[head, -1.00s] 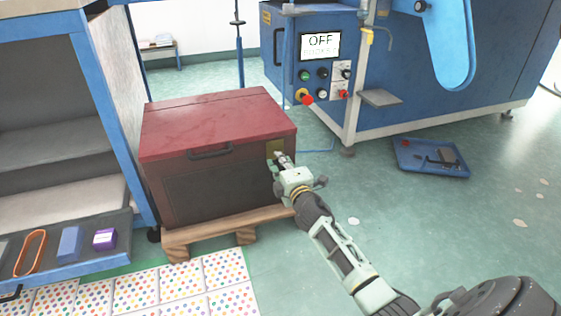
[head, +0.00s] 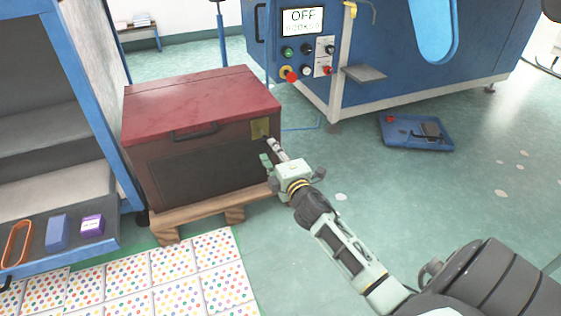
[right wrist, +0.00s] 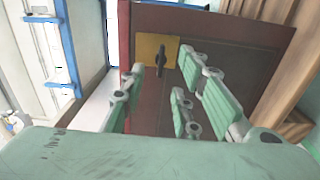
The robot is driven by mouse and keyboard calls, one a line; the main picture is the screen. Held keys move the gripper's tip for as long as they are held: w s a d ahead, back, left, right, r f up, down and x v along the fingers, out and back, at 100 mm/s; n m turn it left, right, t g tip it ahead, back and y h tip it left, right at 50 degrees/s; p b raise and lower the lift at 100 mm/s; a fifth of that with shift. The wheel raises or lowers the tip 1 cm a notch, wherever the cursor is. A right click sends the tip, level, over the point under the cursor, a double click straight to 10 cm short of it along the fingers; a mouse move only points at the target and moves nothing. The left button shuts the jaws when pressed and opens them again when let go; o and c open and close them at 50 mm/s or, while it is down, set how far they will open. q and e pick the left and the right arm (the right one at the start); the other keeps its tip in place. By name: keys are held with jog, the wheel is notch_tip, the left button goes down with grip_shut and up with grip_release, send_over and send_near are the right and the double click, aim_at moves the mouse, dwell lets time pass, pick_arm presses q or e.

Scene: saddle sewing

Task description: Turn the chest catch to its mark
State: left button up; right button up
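The chest (head: 195,150) has a red lid and a dark brown front. A brass plate (head: 260,128) sits at the upper right of its front. In the right wrist view the catch (right wrist: 161,60), a small dark lever on the plate (right wrist: 148,48), lies along the picture's vertical. I cannot make out a mark. My right gripper (head: 268,150) is just in front of the chest, below and right of the plate. In the right wrist view its green fingers (right wrist: 168,95) are spread and empty, with the catch beyond them, apart. My left gripper is not in view.
The chest stands on a wooden pallet (head: 190,217). A blue-framed shelf (head: 110,262) stands close on its left. A blue machine (head: 420,60) with an OFF screen is behind right. A blue tray (head: 400,140) lies on the floor. Open floor is right of the chest.

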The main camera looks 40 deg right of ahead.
jog(key=shift+v, duration=2.65)
jog(key=shift+a+r, duration=0.1)
